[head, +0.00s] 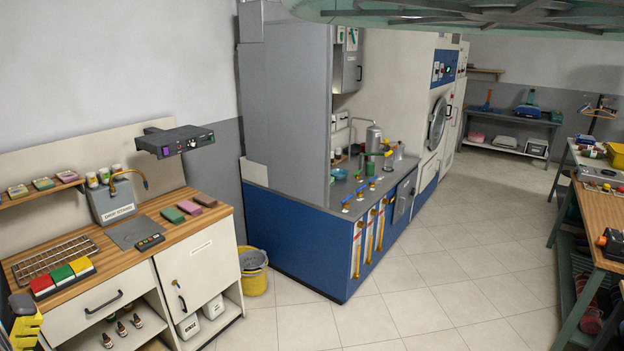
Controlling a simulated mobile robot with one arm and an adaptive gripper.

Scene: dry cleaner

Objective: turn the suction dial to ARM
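A dark control box (178,141) is mounted on the wall above the spotting bench at the left. Its front has a small green light and small knobs, too small to read. A small black panel (150,242) with small controls lies on the bench top in front of the grey spotting unit (113,203). I cannot tell which of these carries the suction dial, and no ARM marking is legible. I cannot make out my gripper in the head view.
The wooden bench top (190,228) holds a wire rack (55,257), red, yellow and green blocks and sponges. A yellow bucket (253,270) stands beside the bench. A blue machine (290,245) is right of it. The tiled floor (420,290) is open in the middle; a wooden table (597,228) stands right.

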